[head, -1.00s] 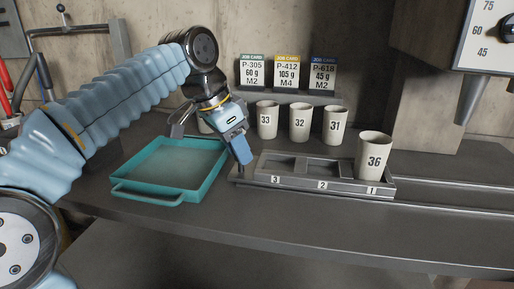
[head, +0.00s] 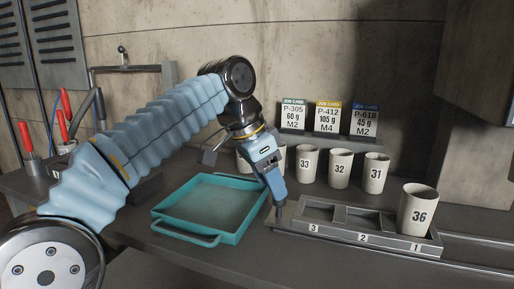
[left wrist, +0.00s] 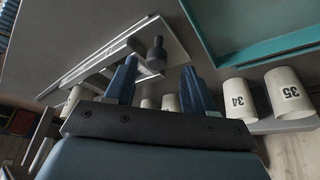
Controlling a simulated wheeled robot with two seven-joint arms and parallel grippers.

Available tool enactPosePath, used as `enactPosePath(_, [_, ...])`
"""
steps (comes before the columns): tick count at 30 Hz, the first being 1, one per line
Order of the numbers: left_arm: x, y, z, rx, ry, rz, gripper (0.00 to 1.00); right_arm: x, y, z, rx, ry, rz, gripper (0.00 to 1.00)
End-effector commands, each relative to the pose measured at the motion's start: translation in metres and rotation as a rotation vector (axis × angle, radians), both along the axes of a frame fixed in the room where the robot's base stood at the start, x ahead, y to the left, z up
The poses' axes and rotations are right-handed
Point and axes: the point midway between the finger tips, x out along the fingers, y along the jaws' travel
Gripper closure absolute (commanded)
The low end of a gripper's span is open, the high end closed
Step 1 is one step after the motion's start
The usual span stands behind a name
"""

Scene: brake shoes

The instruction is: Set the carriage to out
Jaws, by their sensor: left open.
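The carriage (head: 345,232) is a long grey tray on the bench with compartments labelled 3, 2 and 1. A white cup marked 36 (head: 418,212) stands in compartment 1; compartments 3 and 2 look empty. A dark upright knob (left wrist: 155,50) at the carriage's left end shows in the left wrist view. My left gripper (head: 279,200) is at that end, pointing down. In the left wrist view its blue fingers (left wrist: 159,68) are apart, with the knob in line with the gap between them. Contact cannot be told. My right gripper is out of view.
A teal tray (head: 190,231) lies empty left of the carriage. Behind the carriage stand cups 33 (head: 306,164), 32 (head: 340,170) and 31 (head: 375,175), below several job cards. Rails (head: 475,248) run right from the carriage. Cups 34 (left wrist: 236,101) and 35 (left wrist: 289,93) show in the wrist view.

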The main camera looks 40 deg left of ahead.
Motion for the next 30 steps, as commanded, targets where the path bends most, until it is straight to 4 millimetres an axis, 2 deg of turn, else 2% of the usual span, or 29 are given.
enactPosePath(1, [-0.004,0.003,0.016,0.000,-0.004,0.001,0.46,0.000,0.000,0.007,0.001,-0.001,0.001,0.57])
enactPosePath(6, [-0.018,0.011,0.056,0.000,-0.004,0.001,0.46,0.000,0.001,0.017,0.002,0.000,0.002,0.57])
enactPosePath(9, [-0.026,0.015,0.075,-0.001,-0.004,0.002,0.46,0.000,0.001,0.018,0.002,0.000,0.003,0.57])
enactPosePath(12, [-0.030,0.017,0.085,0.000,-0.002,0.000,0.46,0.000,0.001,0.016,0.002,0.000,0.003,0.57])
enactPosePath(18, [-0.035,0.020,0.096,0.000,0.000,0.001,0.46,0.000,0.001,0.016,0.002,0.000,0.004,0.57])
enactPosePath(30, [-0.035,0.020,0.096,0.000,0.000,0.001,0.46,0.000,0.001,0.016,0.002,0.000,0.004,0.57])
